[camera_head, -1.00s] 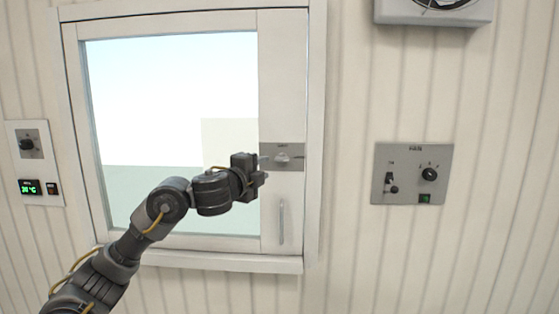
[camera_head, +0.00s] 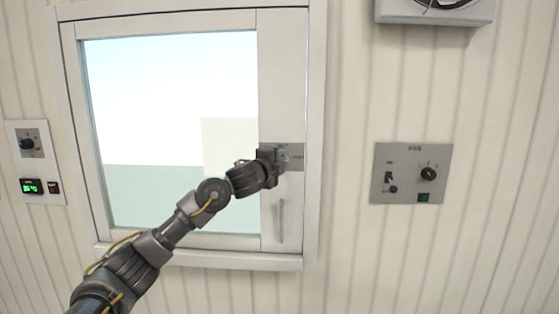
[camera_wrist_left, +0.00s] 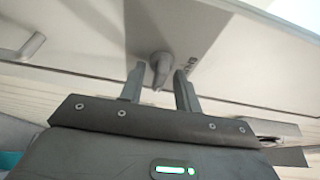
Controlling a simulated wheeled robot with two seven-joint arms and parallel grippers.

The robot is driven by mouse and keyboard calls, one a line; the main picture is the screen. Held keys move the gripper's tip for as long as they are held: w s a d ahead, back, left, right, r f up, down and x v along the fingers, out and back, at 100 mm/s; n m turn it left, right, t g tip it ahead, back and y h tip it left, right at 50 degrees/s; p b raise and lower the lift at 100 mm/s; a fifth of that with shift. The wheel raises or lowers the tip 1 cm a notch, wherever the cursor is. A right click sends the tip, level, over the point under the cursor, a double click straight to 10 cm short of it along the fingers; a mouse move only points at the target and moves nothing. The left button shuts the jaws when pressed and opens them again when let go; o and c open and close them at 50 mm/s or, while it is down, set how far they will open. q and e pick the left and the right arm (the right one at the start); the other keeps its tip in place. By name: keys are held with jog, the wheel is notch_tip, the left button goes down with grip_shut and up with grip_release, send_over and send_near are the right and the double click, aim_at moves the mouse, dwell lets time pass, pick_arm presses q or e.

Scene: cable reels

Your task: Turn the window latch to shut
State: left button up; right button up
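The window latch is a small grey knob (camera_wrist_left: 160,66) on a grey plate (camera_head: 294,160) at the right side of the window frame. In the head view my left gripper (camera_head: 283,157) is at the plate and hides most of the knob. In the left wrist view my left gripper (camera_wrist_left: 160,80) is open, with one finger on each side of the knob's end. A small gap shows beside the knob, so the fingers do not look closed on it. The plate's lettering is too small to read. My right gripper is not in view.
A vertical window handle (camera_head: 281,221) is below the latch; it also shows in the left wrist view (camera_wrist_left: 24,47). A control panel (camera_head: 411,174) is on the wall to the right, another panel (camera_head: 36,163) at the left. A fan housing (camera_head: 434,12) is at the upper right.

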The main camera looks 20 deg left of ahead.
pick_arm(q)
jog(key=shift+c, duration=0.3)
jog(key=c, duration=0.6)
jog(key=shift+f, duration=0.1)
